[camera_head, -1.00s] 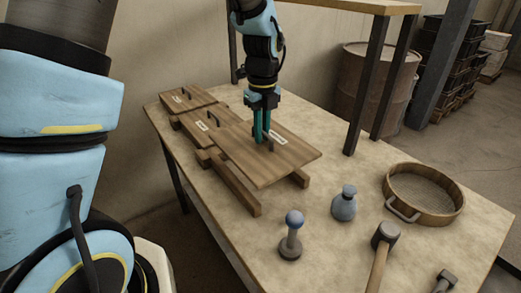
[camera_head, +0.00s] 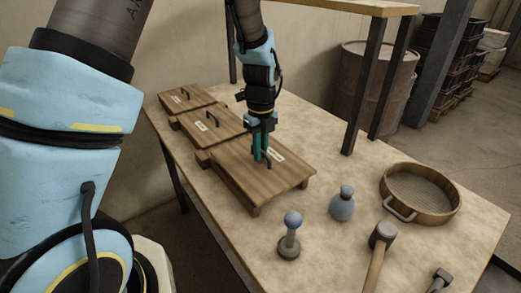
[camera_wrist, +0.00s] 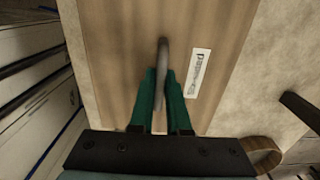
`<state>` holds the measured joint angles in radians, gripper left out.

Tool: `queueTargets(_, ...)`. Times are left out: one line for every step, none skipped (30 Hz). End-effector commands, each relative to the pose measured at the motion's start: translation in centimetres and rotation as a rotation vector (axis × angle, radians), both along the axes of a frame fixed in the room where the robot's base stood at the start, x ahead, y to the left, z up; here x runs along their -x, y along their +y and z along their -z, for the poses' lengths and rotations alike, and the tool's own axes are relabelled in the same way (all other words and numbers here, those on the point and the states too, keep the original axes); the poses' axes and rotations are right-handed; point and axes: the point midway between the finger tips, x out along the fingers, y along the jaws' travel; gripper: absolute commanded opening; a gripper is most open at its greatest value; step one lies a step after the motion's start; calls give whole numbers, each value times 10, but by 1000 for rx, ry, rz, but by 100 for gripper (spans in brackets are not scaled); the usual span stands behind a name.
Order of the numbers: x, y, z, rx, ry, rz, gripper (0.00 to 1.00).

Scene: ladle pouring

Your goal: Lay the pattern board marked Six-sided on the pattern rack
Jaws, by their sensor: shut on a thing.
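A flat wooden pattern board (camera_head: 240,178) with a bar handle and a white label lies level over the front part of the wooden pattern rack (camera_head: 255,211). It looks lined up with the rails and appears to rest on them. My gripper (camera_head: 262,158) is shut on the board's handle from above. In the wrist view my gripper (camera_wrist: 161,78) has its green fingers on both sides of the handle, with the pattern board (camera_wrist: 115,45) below. The board hides most of the rack's rails.
Two other labelled boards, a middle one (camera_head: 190,123) and a far one (camera_head: 178,102), lie in line behind.

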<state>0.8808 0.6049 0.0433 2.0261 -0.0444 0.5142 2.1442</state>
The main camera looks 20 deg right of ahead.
Motion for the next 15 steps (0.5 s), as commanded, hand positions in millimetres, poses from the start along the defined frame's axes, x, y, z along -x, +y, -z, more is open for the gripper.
queueTargets(0, 0, 2, 1, 0, -1, 0)
queueTargets(0, 0, 3, 1, 0, -1, 0)
queueTargets(-1, 0, 4, 1, 0, -1, 0)
queueTargets(-1, 0, 4, 1, 0, -2, 0)
queueTargets(-1, 0, 5, 2, 0, -2, 0)
queueTargets(-1, 0, 6, 2, 0, -3, 0)
queueTargets(-1, 0, 6, 2, -1, -3, 0)
queueTargets(-1, 0, 6, 2, -1, -3, 0)
queueTargets(-1, 0, 6, 2, -1, -3, 0)
queueTargets(0, 0, 6, 0, 0, -2, 16)
queueTargets(0, 0, 6, 0, 0, -2, 19)
queueTargets(0, 0, 6, 0, 0, -2, 24)
queueTargets(0, 0, 6, 0, 0, -2, 27)
queueTargets(0, 0, 6, 0, 0, -2, 30)
queueTargets(0, 0, 6, 0, 0, -2, 35)
